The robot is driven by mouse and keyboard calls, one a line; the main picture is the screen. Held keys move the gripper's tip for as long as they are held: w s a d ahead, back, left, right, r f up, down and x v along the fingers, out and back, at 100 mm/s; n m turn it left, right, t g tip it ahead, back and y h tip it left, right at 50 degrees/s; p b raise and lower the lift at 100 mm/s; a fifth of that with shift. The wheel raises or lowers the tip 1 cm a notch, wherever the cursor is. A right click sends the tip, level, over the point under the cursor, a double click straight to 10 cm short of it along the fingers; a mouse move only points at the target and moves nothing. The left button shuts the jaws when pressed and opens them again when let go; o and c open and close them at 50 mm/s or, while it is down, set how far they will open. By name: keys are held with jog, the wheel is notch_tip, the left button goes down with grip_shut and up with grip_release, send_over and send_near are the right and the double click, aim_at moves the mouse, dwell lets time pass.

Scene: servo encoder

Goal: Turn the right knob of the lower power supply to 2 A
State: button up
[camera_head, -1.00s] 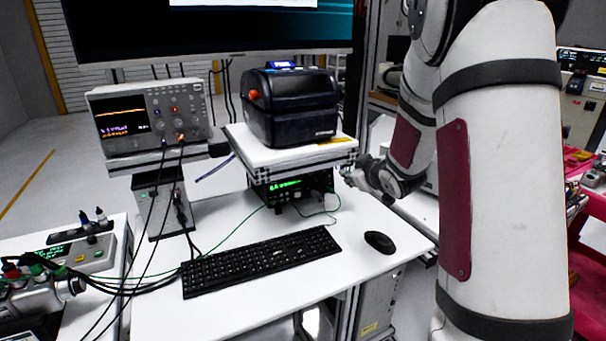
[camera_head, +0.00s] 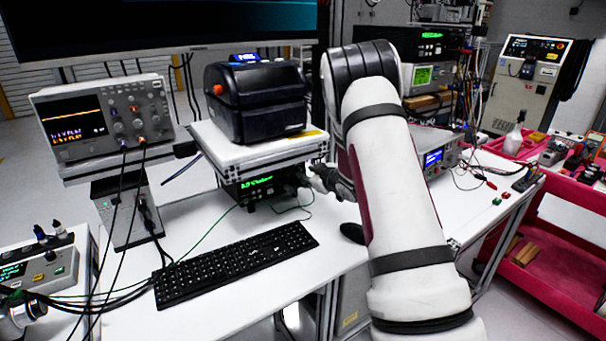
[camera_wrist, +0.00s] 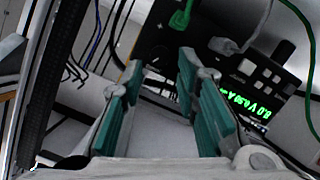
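The lower power supply (camera_head: 262,188) is a black box with green digits, under the raised white shelf in the head view. In the wrist view its black front (camera_wrist: 235,75) appears upside down, with a green display, buttons, and green and grey plugs. My gripper (camera_head: 322,178) is at the right end of this unit in the head view. In the wrist view my gripper (camera_wrist: 160,65) is open, its green-padded fingers apart with their tips towards the dark panel. The right knob cannot be made out clearly; the panel between the fingertips is dark.
A dark printer (camera_head: 256,100) stands on the white shelf (camera_head: 235,150) above the unit. An oscilloscope (camera_head: 100,115) is at left. A keyboard (camera_head: 235,262) lies in front; the mouse (camera_head: 352,232) is partly behind my arm. A green cable (camera_wrist: 300,30) runs beside the panel.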

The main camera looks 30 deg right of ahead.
jog(key=shift+x, duration=2.15)
grip_shut()
